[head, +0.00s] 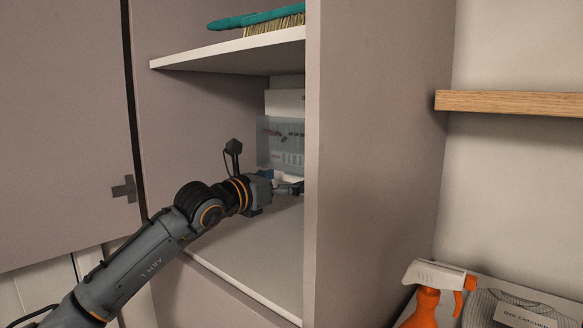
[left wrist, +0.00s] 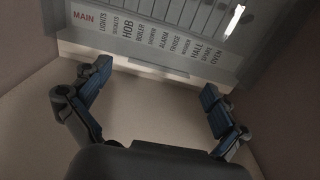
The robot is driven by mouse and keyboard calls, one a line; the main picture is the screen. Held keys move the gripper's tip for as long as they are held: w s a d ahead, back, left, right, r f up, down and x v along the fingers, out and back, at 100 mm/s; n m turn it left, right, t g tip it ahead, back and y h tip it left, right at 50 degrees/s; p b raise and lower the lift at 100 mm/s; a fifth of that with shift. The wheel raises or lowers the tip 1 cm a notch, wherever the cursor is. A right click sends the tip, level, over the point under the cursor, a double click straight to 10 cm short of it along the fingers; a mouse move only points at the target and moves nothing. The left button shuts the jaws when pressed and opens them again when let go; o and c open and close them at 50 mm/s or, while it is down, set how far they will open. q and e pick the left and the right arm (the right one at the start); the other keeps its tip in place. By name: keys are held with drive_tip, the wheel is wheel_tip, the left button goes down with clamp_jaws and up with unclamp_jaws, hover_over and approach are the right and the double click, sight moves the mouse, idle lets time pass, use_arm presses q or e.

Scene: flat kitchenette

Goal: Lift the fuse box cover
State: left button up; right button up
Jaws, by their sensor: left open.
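The fuse box (head: 285,103) is on the back wall inside the open cupboard, partly hidden by the cupboard's side panel. Its see-through grey cover (head: 268,145) hangs over the front. In the left wrist view the cover (left wrist: 190,50) shows a row of labels such as MAIN, LIGHTS and HOB, with its pale lower edge below them. My left gripper (head: 292,188) reaches into the cupboard just below the cover. In the left wrist view my left gripper (left wrist: 152,92) is open and empty, its fingers spread near the lower edge. I cannot tell whether they touch it. My right gripper is not in view.
A shelf (head: 235,56) with a teal brush (head: 260,20) is above my arm. The side panel (head: 375,150) stands close right of my gripper. The cupboard floor (head: 260,245) is clear. An orange spray bottle (head: 425,308) and a wooden shelf (head: 510,103) are outside, to the right.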

use_arm(q)
drive_tip(key=shift+w+d+r, duration=0.15)
drive_tip(key=shift+w+d, duration=0.05)
drive_tip(key=shift+w, duration=0.05)
drive_tip(key=shift+w+d, duration=0.1)
drive_tip(key=shift+w, duration=0.05)
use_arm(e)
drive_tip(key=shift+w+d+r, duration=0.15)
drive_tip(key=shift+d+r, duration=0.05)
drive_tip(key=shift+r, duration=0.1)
